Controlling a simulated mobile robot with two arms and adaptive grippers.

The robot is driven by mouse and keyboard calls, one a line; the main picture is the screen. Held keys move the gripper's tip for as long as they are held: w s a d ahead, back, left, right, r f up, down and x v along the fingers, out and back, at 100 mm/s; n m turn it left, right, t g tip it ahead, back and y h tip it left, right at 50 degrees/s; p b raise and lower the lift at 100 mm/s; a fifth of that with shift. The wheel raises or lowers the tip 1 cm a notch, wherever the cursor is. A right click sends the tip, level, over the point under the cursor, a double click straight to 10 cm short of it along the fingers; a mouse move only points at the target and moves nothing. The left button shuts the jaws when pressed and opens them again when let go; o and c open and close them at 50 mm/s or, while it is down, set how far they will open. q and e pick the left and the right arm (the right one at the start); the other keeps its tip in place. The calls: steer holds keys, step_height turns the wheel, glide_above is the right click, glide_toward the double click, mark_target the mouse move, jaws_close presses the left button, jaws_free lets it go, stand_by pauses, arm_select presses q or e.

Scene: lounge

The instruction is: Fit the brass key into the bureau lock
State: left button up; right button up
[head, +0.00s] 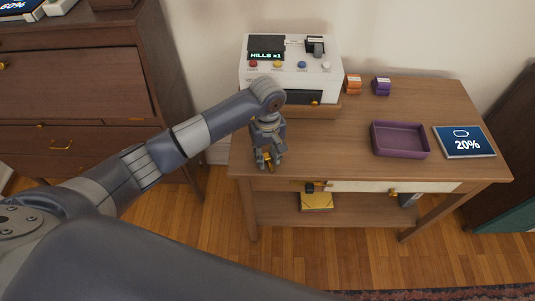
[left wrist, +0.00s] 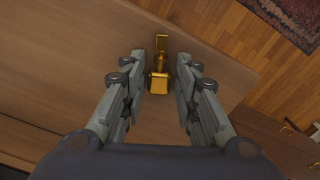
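The brass key (left wrist: 159,82) lies on the wooden table (head: 350,145), near its front left corner. My left gripper (head: 268,162) is low over it, pointing down. In the left wrist view the fingers (left wrist: 161,72) stand open on both sides of the key, with a gap on each side. In the head view the gripper mostly hides the key. The dark wooden bureau (head: 75,85) stands at the left, its front partly behind my arm. I cannot make out its lock clearly. My right gripper is not in view.
A white machine (head: 290,75) with coloured buttons stands at the table's back left. Orange (head: 353,84) and purple (head: 382,86) blocks, a purple tray (head: 401,153) and a "20%" screen (head: 464,142) are farther right. The table's front middle is clear; a yellow item (head: 317,201) lies on the lower shelf.

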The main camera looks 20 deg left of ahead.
mark_target(267, 158)
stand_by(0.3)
arm_select(q)
steer(key=shift+r, duration=0.2)
step_height(267, 158, up, 12)
steer(key=b, duration=0.2)
stand_by(0.4)
